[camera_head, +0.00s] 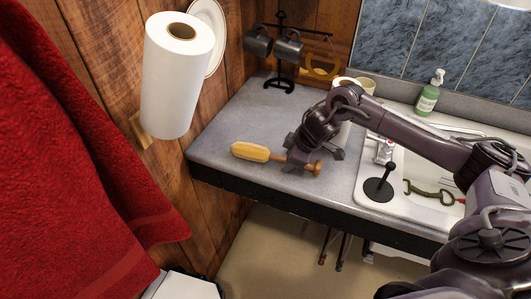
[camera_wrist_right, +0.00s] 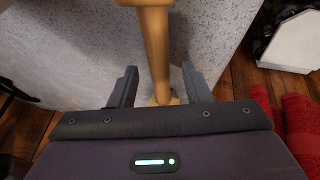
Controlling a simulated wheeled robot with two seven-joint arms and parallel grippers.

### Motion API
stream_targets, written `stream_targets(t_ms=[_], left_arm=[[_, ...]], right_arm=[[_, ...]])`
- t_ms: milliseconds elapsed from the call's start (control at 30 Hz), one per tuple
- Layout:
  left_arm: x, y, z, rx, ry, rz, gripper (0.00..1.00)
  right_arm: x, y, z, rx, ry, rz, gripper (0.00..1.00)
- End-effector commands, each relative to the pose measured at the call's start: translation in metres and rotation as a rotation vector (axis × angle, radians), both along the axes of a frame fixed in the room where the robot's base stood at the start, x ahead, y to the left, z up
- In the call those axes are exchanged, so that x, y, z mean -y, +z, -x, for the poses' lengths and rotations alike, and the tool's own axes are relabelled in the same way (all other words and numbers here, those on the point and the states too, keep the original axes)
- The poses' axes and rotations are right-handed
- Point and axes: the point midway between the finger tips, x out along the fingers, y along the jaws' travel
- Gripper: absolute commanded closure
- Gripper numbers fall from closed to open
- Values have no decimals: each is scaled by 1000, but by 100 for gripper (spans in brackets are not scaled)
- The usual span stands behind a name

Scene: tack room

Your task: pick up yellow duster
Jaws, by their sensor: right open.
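The yellow duster (camera_head: 250,151) lies on the grey counter near its front edge. Its yellow head points left and its brown wooden handle (camera_head: 312,167) runs right, partly hidden by my right gripper. My right gripper (camera_head: 301,160) is open and low over the handle. In the right wrist view the duster's handle (camera_wrist_right: 156,50) passes between the two spread fingers of the gripper (camera_wrist_right: 160,88), with a gap on each side. A little yellow shows at the gripper's base line. My left gripper is not in view.
A paper towel roll (camera_head: 177,75) hangs on the wooden wall beside a red towel (camera_head: 70,150). A black mug stand (camera_head: 283,50) and cups stand behind. The sink (camera_head: 410,215) with a black plunger-like item (camera_head: 380,188) lies right. A green soap bottle (camera_head: 429,95) stands behind it. The counter's left part is clear.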

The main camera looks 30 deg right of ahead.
Motion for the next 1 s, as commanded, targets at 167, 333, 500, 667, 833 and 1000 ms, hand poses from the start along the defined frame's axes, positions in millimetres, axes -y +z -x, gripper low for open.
stream_targets(t_ms=[167,333,500,667,833,1000], left_arm=[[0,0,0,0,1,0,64],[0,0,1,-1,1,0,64],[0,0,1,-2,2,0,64],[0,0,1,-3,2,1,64],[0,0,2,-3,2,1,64],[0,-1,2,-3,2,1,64]], right_arm=[[0,-2,-1,0,-1,1,56],[0,-2,0,0,0,0,71],[0,-1,-1,0,0,0,93],[0,-1,-1,1,0,0,100],[0,-1,-1,1,0,0,100],[0,5,-1,4,1,0,100]])
